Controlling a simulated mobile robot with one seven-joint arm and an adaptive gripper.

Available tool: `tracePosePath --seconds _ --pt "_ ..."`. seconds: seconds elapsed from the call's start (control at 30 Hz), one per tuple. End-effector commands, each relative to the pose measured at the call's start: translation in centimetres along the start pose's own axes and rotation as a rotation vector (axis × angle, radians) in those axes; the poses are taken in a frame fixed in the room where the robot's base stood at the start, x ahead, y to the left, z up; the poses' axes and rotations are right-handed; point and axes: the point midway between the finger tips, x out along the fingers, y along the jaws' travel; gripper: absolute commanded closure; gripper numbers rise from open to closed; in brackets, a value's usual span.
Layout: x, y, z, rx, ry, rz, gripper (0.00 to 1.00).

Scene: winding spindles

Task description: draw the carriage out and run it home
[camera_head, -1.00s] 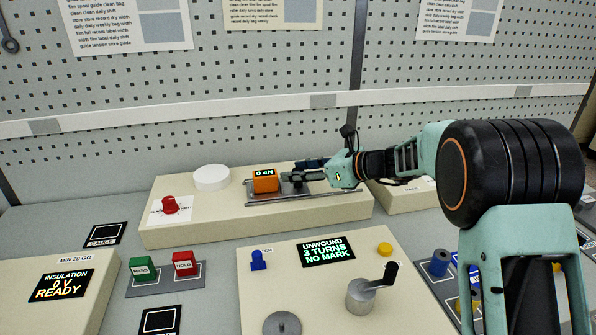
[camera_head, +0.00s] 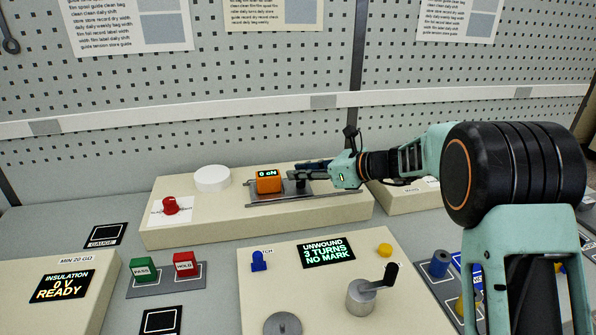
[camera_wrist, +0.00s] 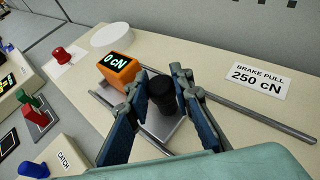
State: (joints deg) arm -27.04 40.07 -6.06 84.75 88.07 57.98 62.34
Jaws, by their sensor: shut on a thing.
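The carriage is a grey plate with an orange block (camera_head: 268,186) reading 0 cN at its left end and a dark upright post (camera_wrist: 162,98) on it. It sits on two metal rails (camera_head: 330,196) along the top of a long cream bench box. My gripper (camera_head: 300,178) is shut on the post, with blue-padded fingers on either side of it in the wrist view (camera_wrist: 162,80). The orange block also shows in the wrist view (camera_wrist: 118,72), left of the fingers. My fingers hide part of the plate.
A white disc (camera_head: 212,178) and a red knob (camera_head: 170,205) stand left of the rails. A label (camera_wrist: 258,78) reads BRAKE PULL 250 cN. A front panel carries a display (camera_head: 326,252) reading UNWOUND 3 TURNS NO MARK, and a crank (camera_head: 363,293). Bare rail shows right of the carriage.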

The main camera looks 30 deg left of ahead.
Motion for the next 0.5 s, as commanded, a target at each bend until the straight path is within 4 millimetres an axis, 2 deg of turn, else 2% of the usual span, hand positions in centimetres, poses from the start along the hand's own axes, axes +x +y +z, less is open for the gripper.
tracePosePath --seconds 0.03,0.3,0.5 --pt "-1.0 -1.0 -0.1 0.001 0.001 -0.008 1.00" --pt "-4.8 -5.2 -1.6 0.002 0.001 -0.010 1.00" --pt "-6.3 -6.8 -2.4 0.001 0.000 -0.007 1.00"
